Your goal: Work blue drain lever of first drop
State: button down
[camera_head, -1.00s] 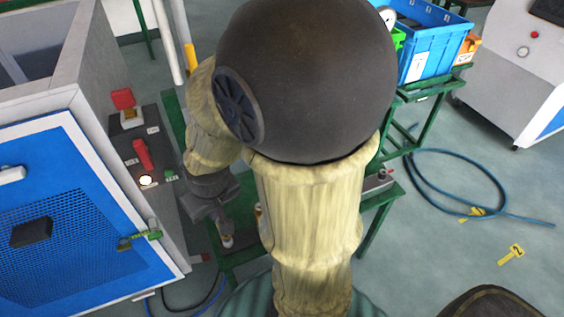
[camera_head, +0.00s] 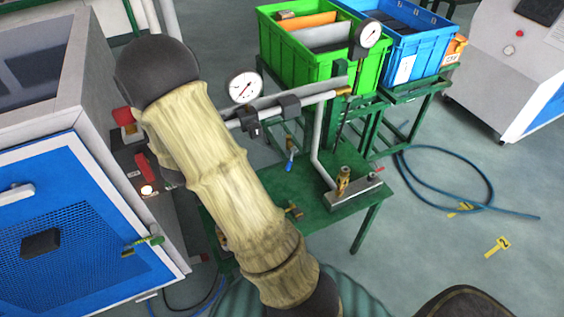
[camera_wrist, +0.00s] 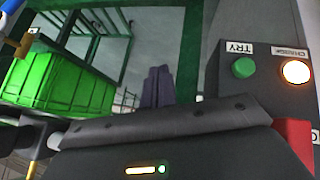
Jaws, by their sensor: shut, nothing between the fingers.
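The blue drain lever (camera_head: 289,164) hangs below the pipe run, above the green bench, in the head view. Its blue end points down. In the wrist view a blue tip (camera_wrist: 10,5) shows at the top left corner above a brass part; I cannot tell whether it is the same lever. My gripper (camera_wrist: 158,84) shows in the wrist view as two dark fingers close together, shut and empty. It is apart from the lever. In the head view my arm hides the gripper.
The control panel shows a green button (camera_wrist: 243,68), a lit lamp (camera_wrist: 296,72) and a red part (camera_wrist: 295,138) close by on the right. A white gauge (camera_head: 244,86) and a second gauge (camera_head: 368,34) stand on the pipework. The green crate (camera_head: 325,60) is behind.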

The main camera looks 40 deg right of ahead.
jog(key=s+d+f+g+h+p, duration=0.4)
jog(key=s+d+f+g+h, duration=0.1)
jog(key=s+d+g+h, duration=0.2)
jog(key=s+d+h, duration=0.1)
jog(key=d+h, duration=0.1)
jog(key=d, duration=0.1)
jog(key=shift+s+d+f+g, duration=0.15)
jog(key=shift+s+d+g, duration=0.15)
jog(key=shift+s+d, duration=0.05)
